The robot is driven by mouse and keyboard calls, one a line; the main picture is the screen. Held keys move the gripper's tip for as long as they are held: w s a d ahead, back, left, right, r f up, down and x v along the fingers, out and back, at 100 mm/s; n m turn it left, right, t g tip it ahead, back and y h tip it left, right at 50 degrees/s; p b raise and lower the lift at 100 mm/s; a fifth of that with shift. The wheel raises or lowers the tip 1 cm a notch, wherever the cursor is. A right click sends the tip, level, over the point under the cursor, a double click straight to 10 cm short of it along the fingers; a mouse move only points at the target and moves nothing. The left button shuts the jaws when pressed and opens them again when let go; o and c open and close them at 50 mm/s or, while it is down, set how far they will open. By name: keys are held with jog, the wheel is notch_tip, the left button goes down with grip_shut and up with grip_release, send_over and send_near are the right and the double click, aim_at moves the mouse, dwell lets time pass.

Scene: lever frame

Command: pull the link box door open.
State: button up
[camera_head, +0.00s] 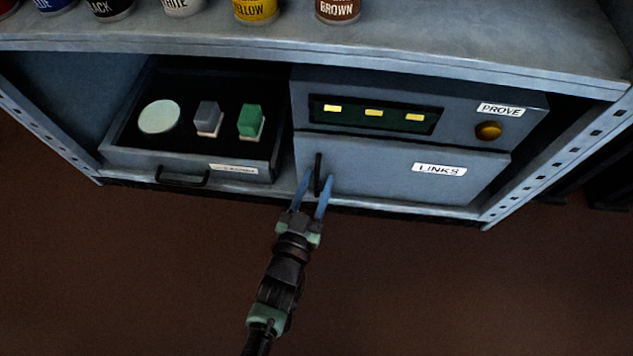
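The link box door (390,172) is a grey panel with a white "LINKS" label, on the right under the shelf top. It looks shut. Its black vertical bar handle (318,168) is at the door's left side. My gripper (317,183) is at the handle, with its two blue fingers apart, one on each side of the bar. I cannot tell whether the fingers touch the handle. The lower end of the handle is close to the fingertips.
Above the door is a panel with three yellow lights (374,113) and a brass "PROVE" button (488,131). To the left an open drawer (128,158) holds a pale disc (159,117), a grey block (208,117) and a green block (250,121). Several labelled cans stand on the shelf top (430,45).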

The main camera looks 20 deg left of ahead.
grip_shut()
dwell(1.2)
